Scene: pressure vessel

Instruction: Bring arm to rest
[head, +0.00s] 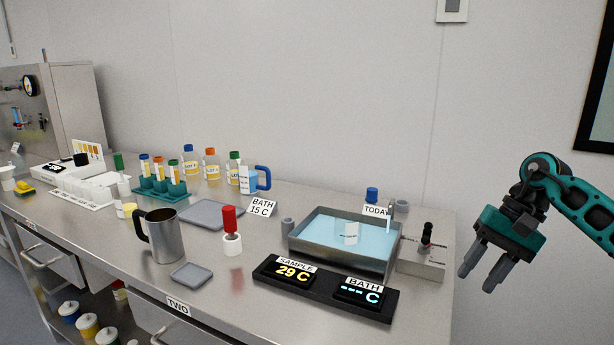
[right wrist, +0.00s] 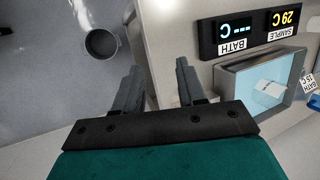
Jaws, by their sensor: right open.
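My right gripper (head: 485,268) hangs in the air at the right of the head view, beyond the right end of the steel bench. It is teal with dark grey fingers pointing down. The fingers are apart and nothing is between them. In the right wrist view the same gripper (right wrist: 160,88) shows both fingers spread and empty, with the bench edge behind them. My left gripper is not in the head view.
Nearest on the bench are the blue water bath (head: 335,232), the display panel (head: 325,288) and a valve block (head: 424,258). A steel jug (head: 167,240) stands further left. A grey round container (right wrist: 101,43) is on the floor. Space around the right gripper is clear.

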